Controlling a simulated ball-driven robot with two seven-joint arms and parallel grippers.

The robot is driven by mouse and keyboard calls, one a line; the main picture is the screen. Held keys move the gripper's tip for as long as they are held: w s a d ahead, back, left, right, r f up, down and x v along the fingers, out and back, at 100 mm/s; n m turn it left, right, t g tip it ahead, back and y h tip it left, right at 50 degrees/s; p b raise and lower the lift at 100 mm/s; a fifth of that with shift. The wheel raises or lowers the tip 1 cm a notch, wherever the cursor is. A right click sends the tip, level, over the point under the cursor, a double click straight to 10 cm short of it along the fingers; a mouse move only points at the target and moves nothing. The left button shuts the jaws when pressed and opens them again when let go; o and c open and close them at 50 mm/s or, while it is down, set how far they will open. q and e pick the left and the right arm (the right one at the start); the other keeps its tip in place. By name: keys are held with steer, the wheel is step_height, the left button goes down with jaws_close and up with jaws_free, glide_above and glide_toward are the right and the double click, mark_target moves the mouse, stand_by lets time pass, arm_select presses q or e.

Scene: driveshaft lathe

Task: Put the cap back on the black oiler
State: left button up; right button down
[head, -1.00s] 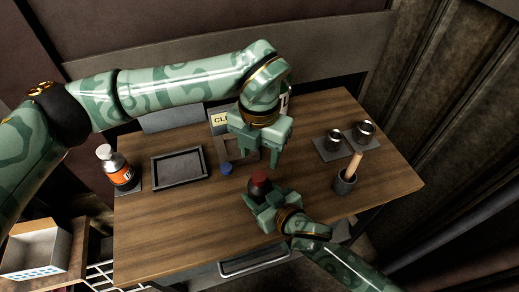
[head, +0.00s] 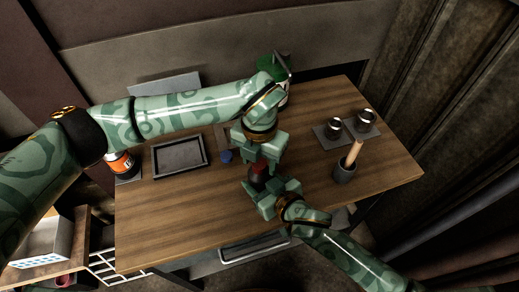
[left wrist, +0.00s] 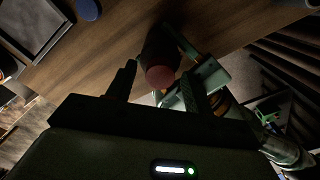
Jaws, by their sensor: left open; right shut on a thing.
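The black oiler (head: 256,183) stands near the middle of the table with a red top (head: 259,167). My right gripper (head: 268,193) is shut on its dark body. My left gripper (head: 260,153) is open, pointing down just above and behind the red top. In the left wrist view the red top (left wrist: 160,77) shows between the open left fingers (left wrist: 160,84), apparently without contact. Whether the red piece is a separate cap cannot be told. A small blue disc (head: 226,156) lies on the table left of the left gripper, and it also shows in the left wrist view (left wrist: 87,9).
A grey tray (head: 180,171) and an orange bottle (head: 122,163) are at left. At right stand a dark cup with a wooden handle (head: 344,173) and a grey mat (head: 325,140) with two metal pieces. A green container (head: 269,66) is behind my left arm. The front left table is clear.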

arm_select(q)
steer(key=shift+f, duration=0.2)
steer(key=c, duration=1.1)
steer(key=o, duration=1.2)
steer(key=shift+c, duration=0.2)
steer(key=shift+r, duration=0.15)
step_height(320, 180, up, 12)
